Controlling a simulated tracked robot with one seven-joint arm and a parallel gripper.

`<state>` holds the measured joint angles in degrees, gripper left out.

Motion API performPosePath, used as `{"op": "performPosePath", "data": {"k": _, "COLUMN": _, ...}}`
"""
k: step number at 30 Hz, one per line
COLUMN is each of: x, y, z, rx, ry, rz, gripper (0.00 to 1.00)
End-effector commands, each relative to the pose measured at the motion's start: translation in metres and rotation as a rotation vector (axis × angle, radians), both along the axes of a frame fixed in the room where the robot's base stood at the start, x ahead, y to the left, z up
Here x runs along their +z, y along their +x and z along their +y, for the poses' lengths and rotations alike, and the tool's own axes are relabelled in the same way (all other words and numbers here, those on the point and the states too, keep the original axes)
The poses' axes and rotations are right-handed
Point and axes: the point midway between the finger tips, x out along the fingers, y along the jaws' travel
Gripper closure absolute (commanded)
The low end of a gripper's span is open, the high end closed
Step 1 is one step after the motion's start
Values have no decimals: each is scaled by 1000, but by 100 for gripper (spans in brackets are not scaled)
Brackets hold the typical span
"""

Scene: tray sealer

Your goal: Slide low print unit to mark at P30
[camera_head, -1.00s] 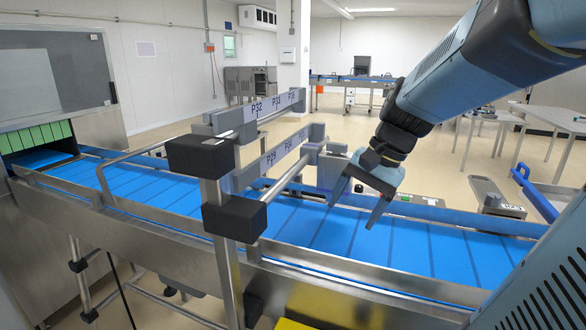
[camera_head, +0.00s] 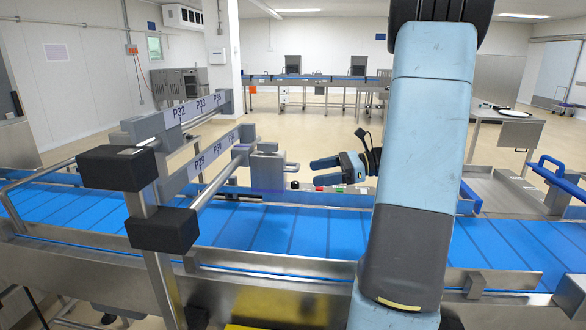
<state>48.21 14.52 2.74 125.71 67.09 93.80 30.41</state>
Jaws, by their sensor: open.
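The low print unit, which seems to be the grey block with a small handle (camera_head: 268,167), sits at the far end of the lower rail (camera_head: 216,184). The lower label strip (camera_head: 198,167) reads P29 nearest, then what looks like P30; the mark itself is too small to make out. My gripper (camera_head: 316,171) is beyond the belt, right of the block. Its two fingers are apart, point left towards the handle and appear clear of it. Nothing is between them. My arm hides part of the wrist.
Black end blocks (camera_head: 163,229) stand at the near side. The blue belt (camera_head: 300,231) runs below. A blue rail (camera_head: 560,176) is at right.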

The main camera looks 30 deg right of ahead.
Motion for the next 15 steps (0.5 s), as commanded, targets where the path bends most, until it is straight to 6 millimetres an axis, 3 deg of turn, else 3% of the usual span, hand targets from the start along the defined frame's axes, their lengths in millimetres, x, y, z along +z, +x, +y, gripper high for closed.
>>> {"op": "performPosePath", "data": {"k": 1, "x": -4, "y": 3, "z": -15, "rx": -37, "ry": 49, "rz": 7, "gripper": 24}}
{"op": "performPosePath", "data": {"k": 6, "x": -9, "y": 8, "z": -51, "rx": -126, "ry": 170, "rz": 12, "gripper": 24}}
{"op": "performPosePath", "data": {"k": 11, "x": -11, "y": 10, "z": -64, "rx": -160, "ry": 218, "rz": 10, "gripper": 24}}
{"op": "performPosePath", "data": {"k": 15, "x": -11, "y": 15, "z": -59, "rx": -162, "ry": 224, "rz": 10, "gripper": 24}}
